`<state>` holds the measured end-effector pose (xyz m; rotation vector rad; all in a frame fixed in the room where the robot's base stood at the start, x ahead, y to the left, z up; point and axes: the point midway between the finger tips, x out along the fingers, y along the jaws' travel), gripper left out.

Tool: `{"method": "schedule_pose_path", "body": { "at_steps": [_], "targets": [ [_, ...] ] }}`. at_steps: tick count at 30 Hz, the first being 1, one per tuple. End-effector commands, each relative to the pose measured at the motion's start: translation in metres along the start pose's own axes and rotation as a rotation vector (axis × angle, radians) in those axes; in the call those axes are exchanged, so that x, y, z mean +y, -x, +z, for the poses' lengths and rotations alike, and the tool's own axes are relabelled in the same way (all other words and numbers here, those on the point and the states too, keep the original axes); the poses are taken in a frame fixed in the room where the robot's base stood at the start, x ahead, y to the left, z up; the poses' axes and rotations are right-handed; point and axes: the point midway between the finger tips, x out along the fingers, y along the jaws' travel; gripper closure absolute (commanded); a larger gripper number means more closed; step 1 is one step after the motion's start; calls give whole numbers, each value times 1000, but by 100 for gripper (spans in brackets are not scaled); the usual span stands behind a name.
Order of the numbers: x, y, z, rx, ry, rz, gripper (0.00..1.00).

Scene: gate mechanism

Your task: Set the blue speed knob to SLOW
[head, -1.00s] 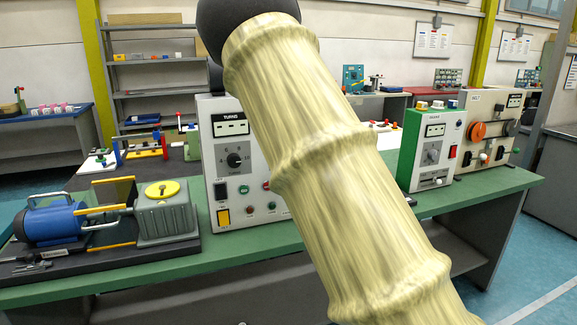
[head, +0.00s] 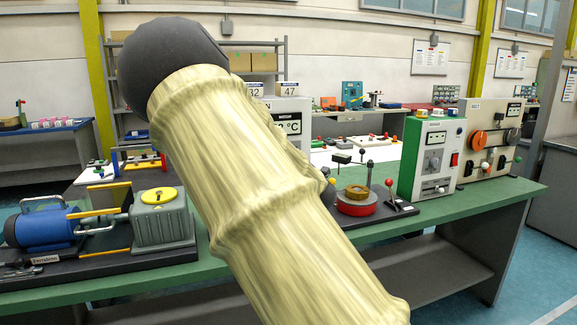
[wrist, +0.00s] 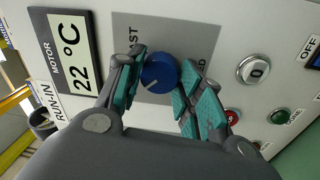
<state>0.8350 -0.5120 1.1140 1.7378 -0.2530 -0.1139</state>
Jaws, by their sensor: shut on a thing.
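The blue speed knob (wrist: 159,73) shows in the wrist view on a grey plate (wrist: 190,32) of a light panel. A white pointer line on it points to the lower left in the picture. The lettering beside it is partly covered; "ST" and "ED" can be read. My gripper (wrist: 160,84) has its teal-padded fingers on either side of the knob, shut on it. In the head view my arm hides the gripper and the knob; part of the panel box (head: 300,108) with a °C display shows behind the arm.
In the head view, a blue motor (head: 42,228) stands at left on the green bench (head: 440,215), and a green-white box (head: 430,160) at right.

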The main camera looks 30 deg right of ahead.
Motion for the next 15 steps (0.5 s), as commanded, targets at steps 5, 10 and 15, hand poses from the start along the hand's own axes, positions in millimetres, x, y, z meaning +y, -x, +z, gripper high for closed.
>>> {"method": "schedule_pose_path", "body": {
  "at_steps": [5,10,15],
  "targets": [
    [-2,1,1,-1,4,-4,87],
    [-2,1,1,-2,4,-4,87],
    [-2,1,1,-1,3,-3,41]
  ]
}}
